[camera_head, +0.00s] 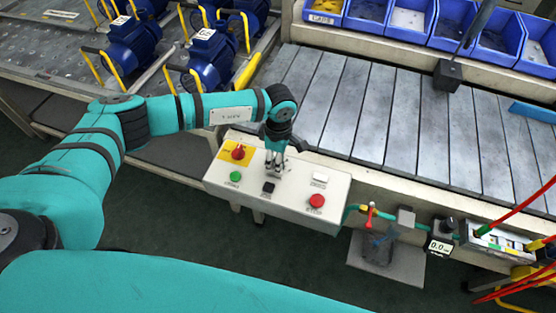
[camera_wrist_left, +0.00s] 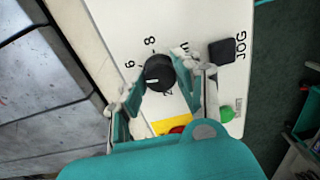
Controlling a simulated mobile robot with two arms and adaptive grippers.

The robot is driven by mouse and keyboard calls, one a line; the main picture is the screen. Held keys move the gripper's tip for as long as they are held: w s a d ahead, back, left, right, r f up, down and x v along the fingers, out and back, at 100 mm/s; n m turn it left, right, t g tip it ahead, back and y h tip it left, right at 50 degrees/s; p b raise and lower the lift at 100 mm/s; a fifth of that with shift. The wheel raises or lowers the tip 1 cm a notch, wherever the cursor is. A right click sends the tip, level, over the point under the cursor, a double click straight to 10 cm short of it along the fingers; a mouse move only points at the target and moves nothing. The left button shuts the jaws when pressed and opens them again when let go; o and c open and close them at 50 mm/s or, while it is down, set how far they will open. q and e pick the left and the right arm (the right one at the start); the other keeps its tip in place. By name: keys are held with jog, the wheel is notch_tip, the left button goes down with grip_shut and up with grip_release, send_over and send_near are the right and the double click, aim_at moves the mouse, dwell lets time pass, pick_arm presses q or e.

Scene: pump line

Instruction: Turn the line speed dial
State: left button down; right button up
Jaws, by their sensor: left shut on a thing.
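The line speed dial (camera_wrist_left: 158,73) is a round black knob with a white mark, on a white panel with printed numbers such as 6 and 8. It shows in the left wrist view between the two fingers of my left gripper. In the head view my left gripper (camera_head: 274,166) reaches down onto the white control box (camera_head: 217,172) and hides the dial. The gripper is shut on the dial. My right gripper is not in view.
Around the dial are a red knob on a yellow plate (camera_head: 238,152), a green button (camera_head: 236,176), a black JOG button (camera_head: 268,187), a white button (camera_head: 320,179) and a red button (camera_head: 316,201). A slatted conveyor (camera_head: 365,110) lies behind. Blue pumps (camera_head: 212,58) stand at upper left.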

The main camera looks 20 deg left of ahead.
pick_arm(q)
jog(key=n+b, duration=0.2)
jog(key=n, duration=0.2)
jog(key=shift+f+n, duration=0.1)
jog(key=shift+n, duration=0.2)
jog(key=n+b, duration=0.1)
jog(key=n, duration=0.4)
jog(key=shift+b, duration=0.4)
jog(key=n+b, duration=0.1)
jog(key=n, duration=0.4)
jog(key=shift+n, duration=0.4)
jog(key=shift+n+b, duration=0.35)
jog(key=shift+n, duration=1.95)
jog(key=shift+r, duration=0.2)
jog(key=c, duration=0.9)
grip_release()
jog(key=shift+c, duration=0.2)
